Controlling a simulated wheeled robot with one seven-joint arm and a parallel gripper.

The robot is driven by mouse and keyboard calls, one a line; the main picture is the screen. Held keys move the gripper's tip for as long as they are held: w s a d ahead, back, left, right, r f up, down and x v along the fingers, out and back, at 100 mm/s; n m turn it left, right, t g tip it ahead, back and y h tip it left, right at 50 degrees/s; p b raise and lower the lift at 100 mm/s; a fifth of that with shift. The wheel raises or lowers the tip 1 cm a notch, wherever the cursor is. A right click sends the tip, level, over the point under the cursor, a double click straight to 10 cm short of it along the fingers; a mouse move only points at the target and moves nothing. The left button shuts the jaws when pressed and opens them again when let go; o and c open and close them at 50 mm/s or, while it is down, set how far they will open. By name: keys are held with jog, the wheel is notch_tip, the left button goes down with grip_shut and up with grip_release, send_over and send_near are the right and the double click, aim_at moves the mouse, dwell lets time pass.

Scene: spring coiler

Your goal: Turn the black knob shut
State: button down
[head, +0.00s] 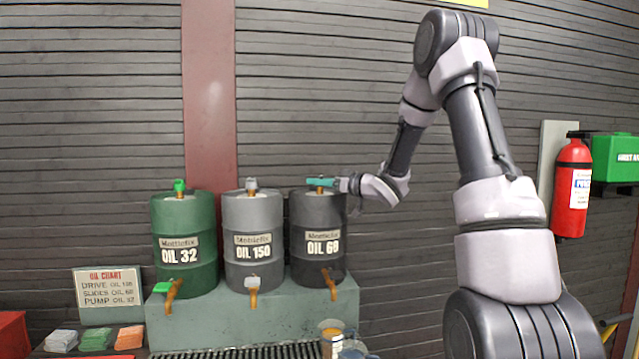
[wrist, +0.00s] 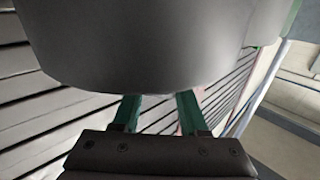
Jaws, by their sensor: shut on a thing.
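The dark grey drum marked OIL 60 (head: 317,262) is the right one of three drums on a green-grey stand (head: 190,325). My gripper (head: 320,182) reaches in from the right, with its teal fingers at the top of this drum, above an orange fitting (head: 320,190). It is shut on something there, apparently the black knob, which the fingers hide. In the wrist view both fingers (wrist: 158,108) run up behind a large grey rounded surface (wrist: 140,50), which hides their tips. An orange-brown spout (head: 331,285) hangs at the drum's front.
The OIL 150 drum (head: 254,265) stands close on the left, then the green OIL 32 drum (head: 183,220) with a green knob (head: 179,185). A jug (head: 331,335) stands below the OIL 60 spout. A red extinguisher (head: 572,190) hangs at right.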

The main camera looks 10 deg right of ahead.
jog(key=n+g+y, duration=0.1)
jog(key=g, duration=0.1)
jog(key=n+g+y, duration=0.2)
jog(key=shift+w+d, duration=0.1)
jog(key=shift+d, duration=0.1)
jog(key=n+g+y, duration=0.1)
jog(key=n+g, duration=0.1)
jog(key=g, duration=0.1)
jog(key=n+g+y, duration=0.1)
jog(key=n+g, duration=0.2)
jog(key=shift+g+y, duration=0.4)
jog(key=n+g, duration=0.3)
jog(key=g, duration=0.2)
jog(key=shift+a, duration=0.1)
jog(key=shift+n+g+h, duration=0.8)
jog(key=shift+n+g, duration=1)
jog(key=shift+g, duration=0.9)
jog(key=shift+c, duration=2.4)
grip_release()
jog(key=shift+a, duration=0.1)
